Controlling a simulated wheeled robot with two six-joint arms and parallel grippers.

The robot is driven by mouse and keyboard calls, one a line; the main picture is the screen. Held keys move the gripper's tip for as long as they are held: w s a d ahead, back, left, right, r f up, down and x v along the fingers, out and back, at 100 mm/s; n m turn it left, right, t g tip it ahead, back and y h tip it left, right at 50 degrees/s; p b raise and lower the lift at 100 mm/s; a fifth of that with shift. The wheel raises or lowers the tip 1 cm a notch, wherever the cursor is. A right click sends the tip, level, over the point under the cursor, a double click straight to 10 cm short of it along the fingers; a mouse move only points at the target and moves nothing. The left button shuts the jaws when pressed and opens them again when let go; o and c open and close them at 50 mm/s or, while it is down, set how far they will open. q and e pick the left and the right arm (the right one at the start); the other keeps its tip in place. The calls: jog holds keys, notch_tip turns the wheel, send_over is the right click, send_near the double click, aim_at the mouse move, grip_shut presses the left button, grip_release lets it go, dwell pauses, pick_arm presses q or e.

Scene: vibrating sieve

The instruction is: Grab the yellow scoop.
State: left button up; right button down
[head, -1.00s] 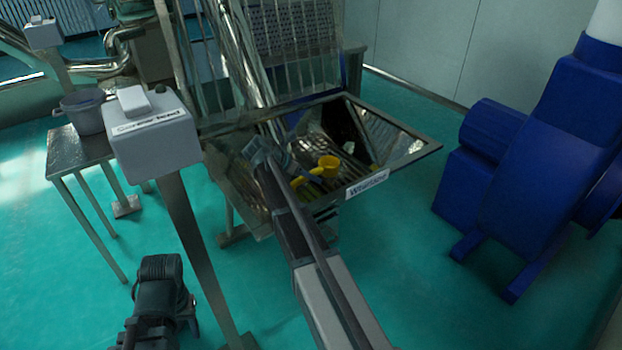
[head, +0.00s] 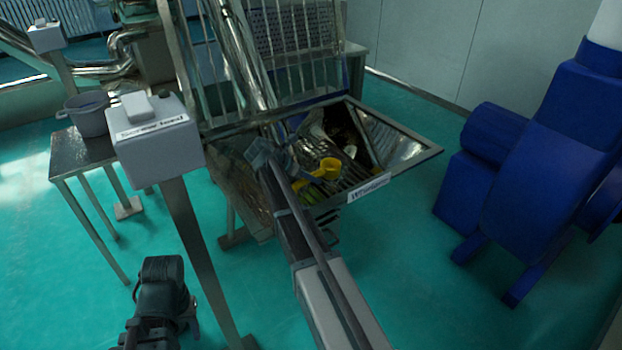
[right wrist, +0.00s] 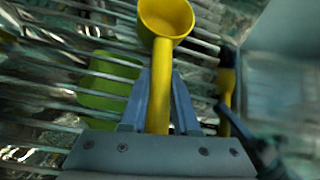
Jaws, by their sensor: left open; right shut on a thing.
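The yellow scoop (head: 329,167) lies in the open metal hopper in the head view, its cup up and its handle slanting down to the left. My right arm reaches into the hopper, and its links hide the fingertips there. In the right wrist view, my right gripper (right wrist: 161,95) is shut on the handle of the yellow scoop (right wrist: 166,22), with a finger on each side and the cup beyond the fingertips. The scoop is over the metal bars; I cannot tell whether it touches them. My left gripper (head: 188,308) is low at the left over the floor, open and away from the scoop.
A green object (right wrist: 108,85) lies beside the scoop, and a yellow and black one (right wrist: 226,82) is to its right. The hopper's metal rim (head: 415,155) surrounds them. A labelled control box (head: 155,140) stands left, a blue machine (head: 530,190) right. A pot (head: 88,118) rests on a small table.

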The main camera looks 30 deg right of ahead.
notch_tip(320, 180, up, 9)
jog(key=p, duration=0.9)
jog(key=shift+r, duration=0.2)
